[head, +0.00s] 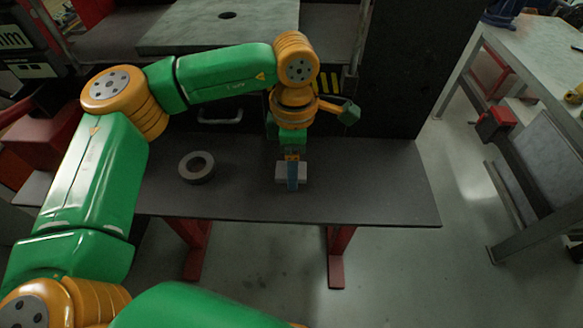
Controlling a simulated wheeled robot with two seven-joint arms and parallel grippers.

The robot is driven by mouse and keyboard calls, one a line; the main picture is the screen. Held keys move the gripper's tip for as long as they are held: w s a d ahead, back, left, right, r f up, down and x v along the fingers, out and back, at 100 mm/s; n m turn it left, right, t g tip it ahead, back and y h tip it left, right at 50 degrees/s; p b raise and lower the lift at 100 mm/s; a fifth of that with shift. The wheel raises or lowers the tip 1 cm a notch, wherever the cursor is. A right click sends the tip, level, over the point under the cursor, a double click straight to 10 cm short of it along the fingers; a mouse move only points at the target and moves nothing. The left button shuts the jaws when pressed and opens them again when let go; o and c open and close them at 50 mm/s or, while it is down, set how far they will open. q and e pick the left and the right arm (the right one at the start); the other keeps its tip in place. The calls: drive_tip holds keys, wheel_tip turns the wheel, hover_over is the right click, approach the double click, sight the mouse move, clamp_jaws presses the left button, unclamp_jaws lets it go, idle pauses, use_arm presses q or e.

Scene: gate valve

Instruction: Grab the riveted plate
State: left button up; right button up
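My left gripper (292,182) points down at the dark workbench, with its blue finger in front of a small pale grey plate-like block (301,173). The block shows on both sides of the finger and appears to sit at the bench surface. It is the likeliest riveted plate, but rivets are too small to make out. The far finger is hidden, so I cannot tell whether the gripper is closed on the block. My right gripper is not in view.
A grey ring (184,168) lies on the workbench (385,190) to the left of the block. A larger grey slab (175,30) with a hole is on the raised surface behind. The bench's right part is clear. Another table (545,50) stands at right.

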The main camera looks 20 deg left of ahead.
use_arm(q)
drive_tip(key=shift+s, duration=0.1)
drive_tip(key=c, duration=0.7)
clamp_jaws()
